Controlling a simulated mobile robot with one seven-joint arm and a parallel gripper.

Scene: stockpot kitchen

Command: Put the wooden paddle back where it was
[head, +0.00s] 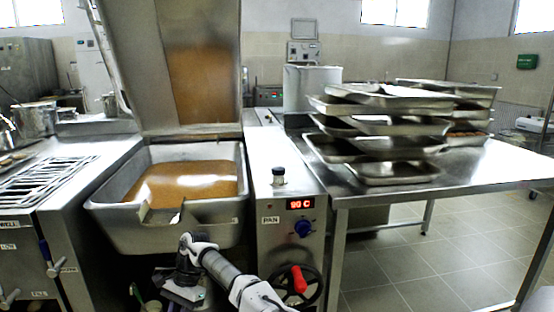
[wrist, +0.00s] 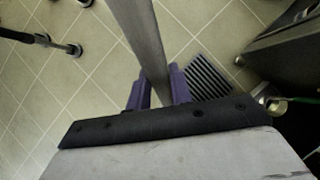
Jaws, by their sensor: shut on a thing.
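My gripper (wrist: 158,88) has purple fingers and is shut on a long, flat, grey-brown bar, which looks like the handle of the wooden paddle (wrist: 145,40). The bar runs from between the fingers to the top edge of the wrist view, above the tiled floor. Its ends are out of sight there. In the head view my gripper (head: 183,290) is low in front of the tilting pan (head: 115,215), below its front lip. The paddle cannot be made out clearly in the head view. The pan is open and holds brown contents (head: 185,182).
A control console (head: 290,215) with a red-handled wheel (head: 299,279) stands right of the pan. A steel table (head: 480,165) bears stacked trays (head: 390,150) and a pot. A burner range (head: 45,185) stands left. A floor grate (wrist: 208,80) lies near my gripper.

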